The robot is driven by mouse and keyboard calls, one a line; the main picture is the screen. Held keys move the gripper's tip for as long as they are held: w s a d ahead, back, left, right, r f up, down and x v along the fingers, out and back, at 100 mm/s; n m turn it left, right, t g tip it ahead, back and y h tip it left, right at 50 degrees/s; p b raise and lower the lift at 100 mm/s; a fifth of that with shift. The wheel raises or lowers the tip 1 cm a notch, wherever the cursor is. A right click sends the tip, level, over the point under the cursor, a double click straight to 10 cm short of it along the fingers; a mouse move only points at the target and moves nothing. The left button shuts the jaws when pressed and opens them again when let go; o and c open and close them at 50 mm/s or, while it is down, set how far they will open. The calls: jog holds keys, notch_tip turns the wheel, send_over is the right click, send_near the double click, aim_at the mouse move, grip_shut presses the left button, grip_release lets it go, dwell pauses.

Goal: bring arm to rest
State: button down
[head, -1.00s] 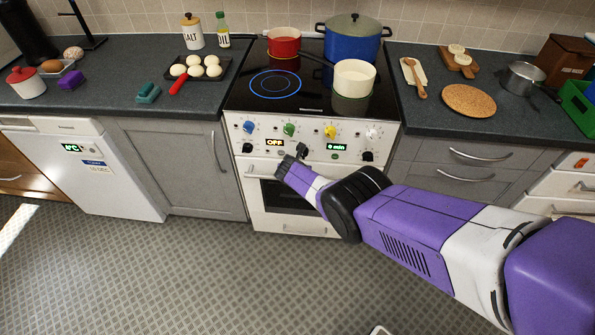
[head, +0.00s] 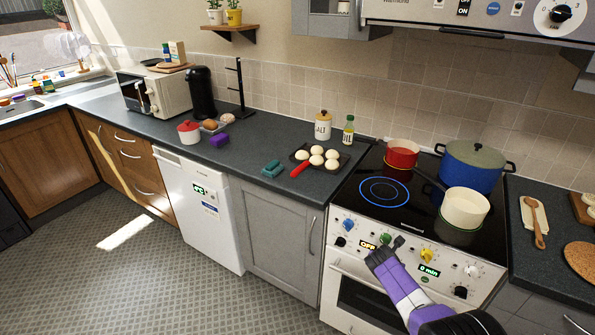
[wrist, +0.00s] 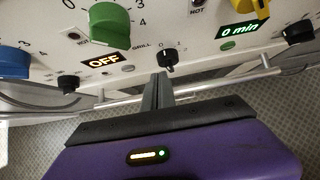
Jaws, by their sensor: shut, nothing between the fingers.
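My gripper (head: 390,248) is in front of the stove's control panel in the head view, at the end of my purple and white arm. In the wrist view its fingers (wrist: 160,84) are together with nothing between them, just below a small black knob (wrist: 168,60). The stove (head: 415,235) has a blue, a green (wrist: 110,24) and a yellow knob, plus black ones. One display reads OFF (wrist: 104,62) and another reads 0 min (wrist: 240,30). Whether the fingers touch the panel I cannot tell.
An oven handle (wrist: 200,85) runs along the front under the panel. On the cooktop stand a red pot (head: 401,158), a blue pot (head: 470,172) and a cream pot (head: 464,208). The floor (head: 200,300) at left is clear.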

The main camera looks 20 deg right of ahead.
jog(key=shift+f, duration=0.1)
jog(key=s+a+f+m+t+y+b, duration=0.1)
jog(key=s+a+f+m+t+y, duration=0.15)
jog(key=s+a+f, duration=0.5)
jog(key=s+a+f+m+t+y+b, duration=0.1)
jog(key=s+a+f+m, duration=0.2)
jog(key=a, duration=0.8)
jog(key=s+a+m+t+y+b, duration=0.1)
jog(key=s+a+m+t, duration=0.1)
jog(key=s+a+m, duration=0.75)
jog(key=s+a+r+m+t+y+b, duration=0.1)
jog(key=s+a+r+m, duration=0.1)
jog(key=s+r, duration=0.65)
jog(key=s+a+r+m+t+b, duration=0.15)
jog(key=s+r, duration=0.35)
jog(key=s, duration=0.6)
jog(key=s+r+m+t, duration=0.1)
jog(key=s+r+m, duration=0.2)
jog(key=r, duration=0.7)
jog(key=s+r+m+t, duration=0.1)
jog(key=s+r+m, duration=0.3)
jog(key=r, duration=0.6)
jog(key=shift+s+r+y, duration=0.15)
jog(key=shift+s+y, duration=0.1)
jog(key=shift+y, duration=0.1)
